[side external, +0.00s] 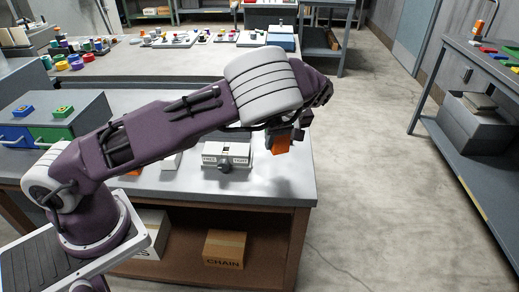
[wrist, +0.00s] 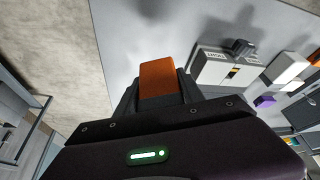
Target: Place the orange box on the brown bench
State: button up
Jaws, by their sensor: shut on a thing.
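The orange box (side external: 281,146) hangs from my gripper (side external: 284,134) near the right end of the brown bench (side external: 275,215). The bench has a grey top and a brown body with an open shelf. In the wrist view the orange box (wrist: 160,80) sits between the two dark fingers of my gripper (wrist: 160,92), which are shut on it. The box appears to be above the bench top, with a soft shadow on the surface below. Its lower end is clear of the gripper in the side view.
A white labelled block with a dark knob (side external: 227,155) stands on the bench, left of the box; it also shows in the wrist view (wrist: 228,67). Blue and green drawers (side external: 50,135) stand at the left. The bench's right corner is bare.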

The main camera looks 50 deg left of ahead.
aim_at(280, 153)
notch_tip(280, 153, down, 6)
jog(key=shift+f, duration=0.2)
jog(key=o, duration=1.5)
jog(key=shift+c, duration=0.2)
